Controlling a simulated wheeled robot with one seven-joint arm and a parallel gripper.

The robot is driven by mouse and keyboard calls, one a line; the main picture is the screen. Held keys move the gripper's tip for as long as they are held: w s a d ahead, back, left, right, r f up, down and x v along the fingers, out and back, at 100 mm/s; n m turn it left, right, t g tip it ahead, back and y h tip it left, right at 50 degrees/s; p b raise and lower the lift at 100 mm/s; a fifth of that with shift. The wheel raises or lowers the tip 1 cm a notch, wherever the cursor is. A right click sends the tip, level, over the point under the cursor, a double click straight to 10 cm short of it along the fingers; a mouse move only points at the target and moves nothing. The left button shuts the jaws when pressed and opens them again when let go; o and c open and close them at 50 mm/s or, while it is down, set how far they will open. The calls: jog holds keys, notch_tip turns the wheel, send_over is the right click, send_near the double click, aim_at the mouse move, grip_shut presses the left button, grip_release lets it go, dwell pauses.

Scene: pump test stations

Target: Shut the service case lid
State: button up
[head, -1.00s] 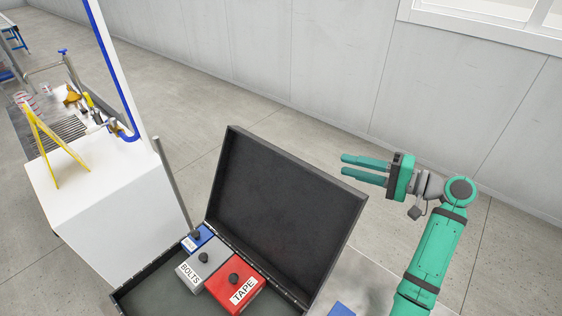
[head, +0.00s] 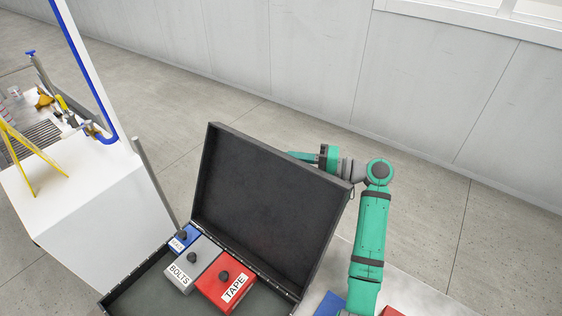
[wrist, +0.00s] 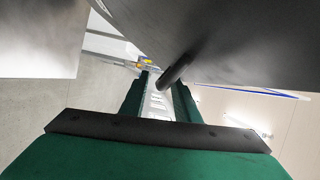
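The black service case (head: 140,296) is open, and its lid (head: 265,205) stands up, tilted back. Boxes marked BOLTS (head: 192,268) and TAPE (head: 226,285) and a small blue box (head: 183,238) sit inside. My gripper (head: 302,156) is behind the lid's upper edge, which hides part of it. In the wrist view, my gripper's fingers (wrist: 160,84) are apart. A large dark surface (wrist: 240,40), seemingly the lid's back, is close above them. A dark rod (wrist: 176,70) shows near the fingertips; I cannot tell whether they touch it.
A white cabinet (head: 90,190) with a grey post (head: 155,185) stands left of the case. A blue item (head: 330,304) and a red item (head: 390,311) lie at the right of the case. The floor (head: 430,215) behind and to the right is clear.

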jog(key=shift+a, duration=0.4)
jog(key=shift+c, duration=0.6)
grip_shut()
